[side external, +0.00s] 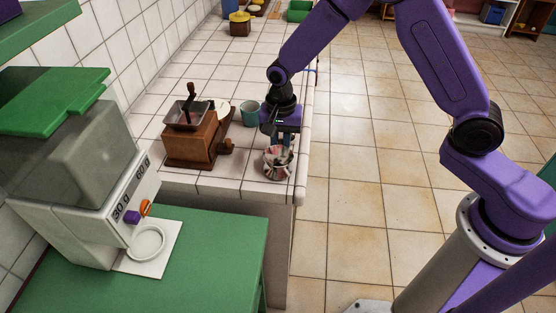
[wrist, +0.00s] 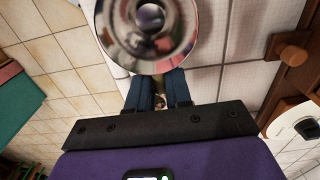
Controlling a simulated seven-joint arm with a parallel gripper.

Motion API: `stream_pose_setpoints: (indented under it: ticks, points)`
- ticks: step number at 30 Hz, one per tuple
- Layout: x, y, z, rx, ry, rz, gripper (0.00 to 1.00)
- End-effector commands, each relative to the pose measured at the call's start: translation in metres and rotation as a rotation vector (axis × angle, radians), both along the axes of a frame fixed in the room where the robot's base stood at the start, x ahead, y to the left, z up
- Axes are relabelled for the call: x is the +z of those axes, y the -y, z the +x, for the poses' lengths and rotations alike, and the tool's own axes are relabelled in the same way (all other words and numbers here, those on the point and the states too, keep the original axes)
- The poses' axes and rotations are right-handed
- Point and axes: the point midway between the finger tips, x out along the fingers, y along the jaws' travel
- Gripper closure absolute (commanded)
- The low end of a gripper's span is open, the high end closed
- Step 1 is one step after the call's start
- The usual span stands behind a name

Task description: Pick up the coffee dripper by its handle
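The coffee dripper (side external: 278,162) is a shiny, reflective metal cup standing near the front corner of the tiled counter. In the wrist view its round rim and bowl (wrist: 147,50) fill the top middle, cut off by the frame edge. My gripper (side external: 287,143) is right over the counter at the dripper's side, fingers pointing down. In the wrist view its two blue fingers (wrist: 158,92) are close together, with a narrow gap just below the rim. They look shut on the dripper's handle, which is mostly hidden between them; a small brownish part shows there.
A wooden coffee grinder (side external: 190,140) with a crank stands left of the dripper, and a teal cup (side external: 249,112) stands behind. A coffee machine (side external: 85,165) sits on a green table (side external: 215,255) at the front left. The counter's right edge (side external: 303,150) is close by.

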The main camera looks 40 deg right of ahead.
Motion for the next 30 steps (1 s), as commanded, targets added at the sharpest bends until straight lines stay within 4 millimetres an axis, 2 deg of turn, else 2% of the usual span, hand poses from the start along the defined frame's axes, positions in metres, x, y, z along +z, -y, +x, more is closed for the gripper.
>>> stream_pose_setpoints:
  ticks: [11, 30]
  points:
    - [0.003, 0.0, 0.0, 0.0, 0.002, 0.001, 1.0]
    - [0.034, 0.0, 0.0, 0.0, 0.001, 0.001, 1.0]
